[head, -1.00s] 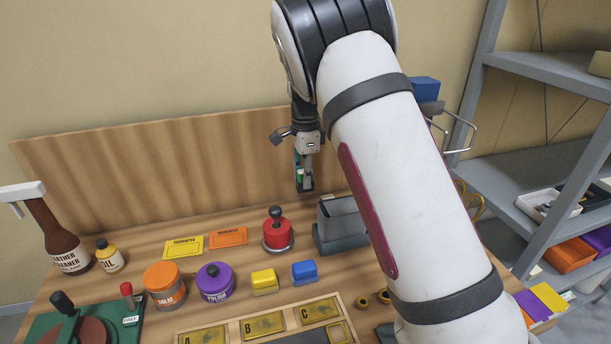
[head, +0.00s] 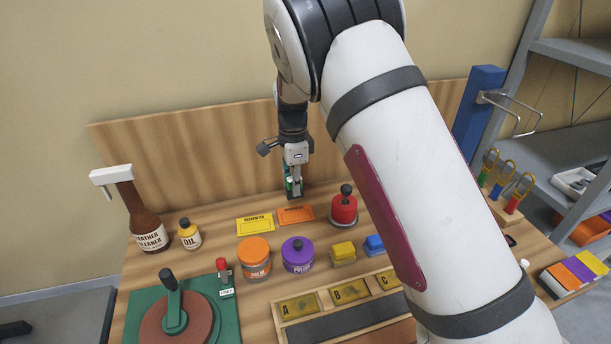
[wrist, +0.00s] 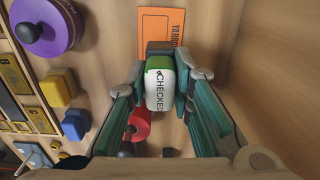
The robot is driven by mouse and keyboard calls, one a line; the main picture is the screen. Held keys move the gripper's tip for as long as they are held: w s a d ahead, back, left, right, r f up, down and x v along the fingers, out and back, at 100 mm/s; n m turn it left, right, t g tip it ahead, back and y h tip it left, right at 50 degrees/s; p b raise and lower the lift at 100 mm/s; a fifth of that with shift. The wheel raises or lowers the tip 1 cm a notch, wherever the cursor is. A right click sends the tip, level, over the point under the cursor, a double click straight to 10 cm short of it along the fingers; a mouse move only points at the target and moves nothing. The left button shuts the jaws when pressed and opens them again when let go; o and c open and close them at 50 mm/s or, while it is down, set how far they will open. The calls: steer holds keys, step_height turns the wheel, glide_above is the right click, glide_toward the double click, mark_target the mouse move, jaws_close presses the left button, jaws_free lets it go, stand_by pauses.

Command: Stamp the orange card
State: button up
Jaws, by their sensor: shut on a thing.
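The orange card (head: 297,214) lies on the wooden table, right of a yellow card. In the wrist view the orange card (wrist: 155,27) shows just beyond the held stamp, partly covered by it. My gripper (head: 294,190) is shut on a white and green stamp (wrist: 160,85) marked CHECKED, with a brown block at its far end. In the head view my gripper is at the back edge of the orange card. I cannot tell whether the stamp touches the card.
A red pot with a black knob (head: 344,209) stands close right of the cards. The yellow card (head: 255,224) is on the left. Orange (head: 254,258) and purple (head: 298,255) tins stand in front. The wooden back panel (head: 210,160) rises behind my gripper.

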steer(key=shift+f+b, duration=0.45)
steer(key=shift+f, duration=2.5)
steer(key=shift+f, duration=0.5)
steer(key=shift+r+p, duration=0.45)
steer(key=shift+r, duration=3.1)
steer(key=shift+d, duration=0.1)
